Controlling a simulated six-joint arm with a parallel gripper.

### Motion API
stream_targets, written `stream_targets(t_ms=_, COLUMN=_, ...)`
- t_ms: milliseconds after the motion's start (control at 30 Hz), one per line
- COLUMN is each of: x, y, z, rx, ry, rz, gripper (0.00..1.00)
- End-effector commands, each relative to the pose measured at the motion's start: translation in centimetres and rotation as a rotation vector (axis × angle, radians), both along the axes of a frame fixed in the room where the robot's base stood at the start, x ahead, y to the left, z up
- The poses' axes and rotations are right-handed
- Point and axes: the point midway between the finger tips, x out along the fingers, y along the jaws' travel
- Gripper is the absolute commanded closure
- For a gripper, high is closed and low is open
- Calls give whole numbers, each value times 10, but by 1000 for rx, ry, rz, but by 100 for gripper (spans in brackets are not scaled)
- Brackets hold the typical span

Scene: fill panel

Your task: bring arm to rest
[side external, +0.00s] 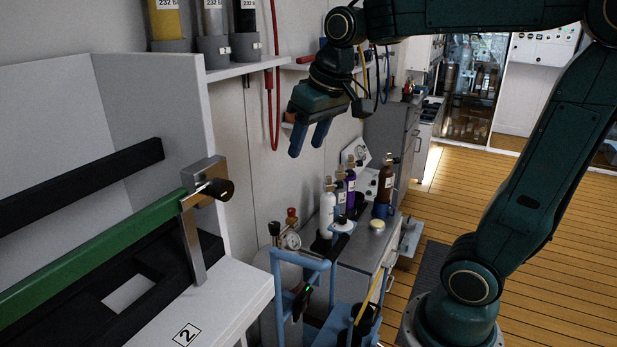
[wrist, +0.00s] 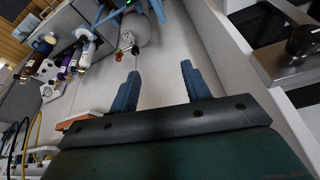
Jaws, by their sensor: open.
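My gripper (side external: 309,139) hangs in the air in front of the white wall, with its blue fingers pointing down. The fingers are apart and nothing is between them. In the wrist view my gripper (wrist: 160,88) also shows two blue fingers spread with only pale wall and floor area between them. My dark green arm reaches in from the right and bends over the top of the side view.
A bench with a green bar (side external: 95,258) and metal latch (side external: 205,205) stands at left. Bottles (side external: 328,210) stand on a counter below my gripper, beside a blue cart (side external: 325,280). A shelf (side external: 265,66) holds cylinders. The wooden floor (side external: 450,215) at right is mostly clear.

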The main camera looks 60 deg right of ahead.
Motion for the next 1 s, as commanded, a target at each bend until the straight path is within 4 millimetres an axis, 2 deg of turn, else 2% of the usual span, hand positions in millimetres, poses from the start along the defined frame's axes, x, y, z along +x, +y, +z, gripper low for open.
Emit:
stream_targets(t_ms=33, x=-12, y=6, z=-1, rx=-3, ry=-12, rz=19, gripper=52)
stream_targets(t_ms=300, x=-70, y=31, z=-15, rx=-19, ry=-67, rz=106, gripper=52)
stream_targets(t_ms=533, x=-112, y=44, z=-35, rx=-29, ry=-110, rz=173, gripper=52)
stream_targets(t_ms=700, x=-128, y=48, z=-47, rx=-34, ry=-129, rz=202, gripper=52)
stream_targets(t_ms=900, x=-134, y=50, z=-51, rx=-35, ry=-134, rz=212, gripper=52)
stream_targets(t_ms=1000, x=-133, y=49, z=-51, rx=-36, ry=-133, rz=211, gripper=33)
